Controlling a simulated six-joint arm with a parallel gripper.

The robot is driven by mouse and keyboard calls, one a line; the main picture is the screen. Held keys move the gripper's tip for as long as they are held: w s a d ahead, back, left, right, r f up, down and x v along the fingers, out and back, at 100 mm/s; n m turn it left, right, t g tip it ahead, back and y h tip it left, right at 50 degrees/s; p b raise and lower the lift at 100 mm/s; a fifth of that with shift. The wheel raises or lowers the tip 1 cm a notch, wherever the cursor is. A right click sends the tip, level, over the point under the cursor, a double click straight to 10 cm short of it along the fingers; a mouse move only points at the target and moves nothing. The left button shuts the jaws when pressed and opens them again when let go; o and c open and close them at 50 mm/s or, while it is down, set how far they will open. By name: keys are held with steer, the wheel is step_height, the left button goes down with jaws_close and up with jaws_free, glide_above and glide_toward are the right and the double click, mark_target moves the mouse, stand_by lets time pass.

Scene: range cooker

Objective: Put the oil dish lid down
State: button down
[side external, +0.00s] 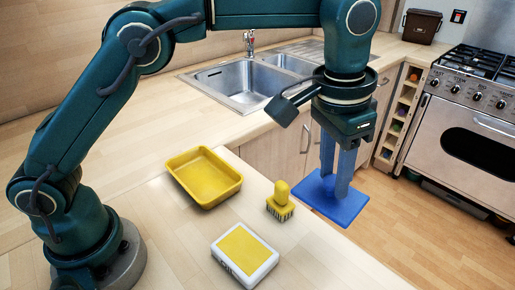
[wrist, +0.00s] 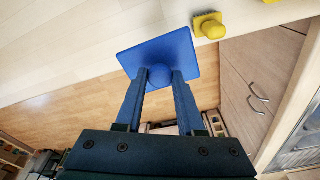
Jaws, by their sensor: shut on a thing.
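The oil dish lid is a flat blue square with a round knob. In the side view the lid (side external: 318,197) is level, at the counter's front edge and partly against the floor behind. My gripper (side external: 336,180) points down from above, its blue fingers shut on the lid's knob. In the wrist view the lid (wrist: 160,48) spreads beyond the fingertips, and the knob sits between the fingers of my gripper (wrist: 160,77). A yellow open tray (side external: 203,180), perhaps the oil dish, rests on the counter to the left, apart from the lid. The gap under the lid cannot be judged.
A yellow brush (side external: 281,203) stands on the counter close to the lid's left side; the brush also shows in the wrist view (wrist: 209,26). A white block with a yellow top (side external: 244,254) lies nearer the front. Bare counter (side external: 185,225) surrounds these. A sink (side external: 245,85) is behind.

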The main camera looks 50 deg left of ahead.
mark_target(330, 208)
steer(key=shift+s+d+f+m, duration=0.3)
steer(key=shift+s+d+f, duration=0.2)
steer(key=shift+d+f, duration=0.2)
step_height(330, 208, down, 6)
steer(key=shift+s+d, duration=0.1)
steer(key=shift+s, duration=0.05)
steer(key=shift+f, duration=2.05)
steer(key=shift+f, duration=0.15)
steer(key=c, duration=0.5)
jaws_free()
